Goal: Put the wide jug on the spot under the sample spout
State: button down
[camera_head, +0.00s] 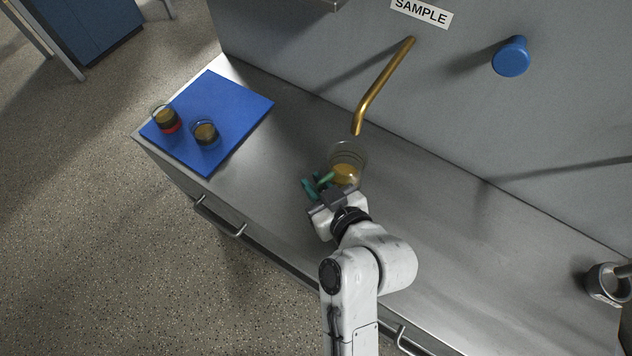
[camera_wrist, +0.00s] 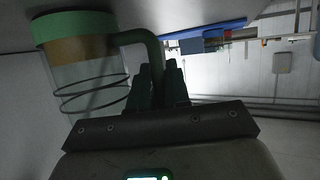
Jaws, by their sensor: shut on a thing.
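The wide jug (camera_head: 347,158) is clear glass with amber-brown liquid at the bottom and a green handle. It is on or just above the steel counter, close in front of the sample spout (camera_head: 372,88), a bent brass pipe under the SAMPLE label (camera_head: 421,12). My gripper (camera_head: 322,186) is shut on the jug's handle. In the wrist view the jug (camera_wrist: 88,75) appears upside down, with a green base, and the dark fingers (camera_wrist: 158,85) close around the handle. I cannot tell whether its base touches the counter. No marked spot shows under the spout.
A blue mat (camera_head: 240,103) at the counter's left end holds two small glasses (camera_head: 205,134) with dark contents, one with a red base (camera_head: 167,122). A blue knob (camera_head: 511,57) sticks out of the wall. A metal cup (camera_head: 604,285) stands far right. The counter's right middle is clear.

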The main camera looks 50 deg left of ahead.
jog(key=shift+f, duration=0.1)
jog(key=c, duration=1.1)
grip_release()
jog(key=shift+f, duration=0.1)
